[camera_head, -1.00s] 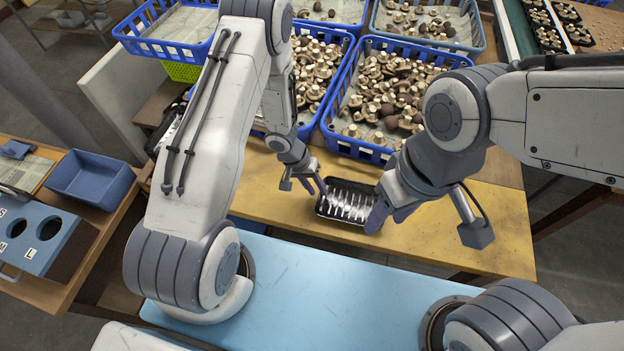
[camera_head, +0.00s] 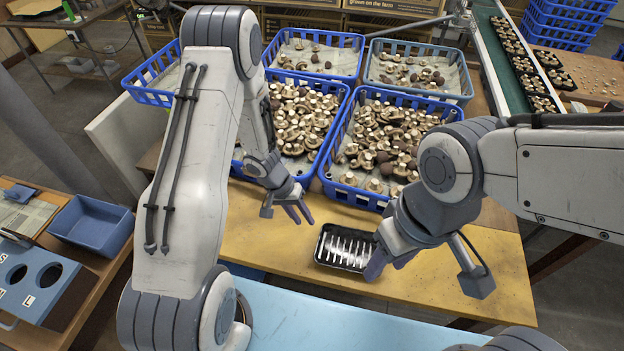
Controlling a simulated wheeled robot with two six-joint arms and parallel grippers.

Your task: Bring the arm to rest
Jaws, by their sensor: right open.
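A small black tray (camera_head: 340,267) with pale ribs or strips inside lies on the yellow tabletop (camera_head: 270,245). My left gripper (camera_head: 300,214) hangs above the table just beyond the tray's far left corner, apart from it. Its purple fingers point down and nothing shows between them; how far apart they are is hard to judge. My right gripper (camera_head: 380,264) is open at the tray's right edge, its fingers pointing down. It covers part of that edge, and I cannot tell whether it touches the tray.
Blue crates of mushrooms (camera_head: 364,198) stand close behind the tray. A light blue surface (camera_head: 330,318) lies in front. A side table at left holds a blue bin (camera_head: 92,225) and a holed blue box (camera_head: 35,280). A conveyor (camera_head: 500,65) carries filled trays at upper right.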

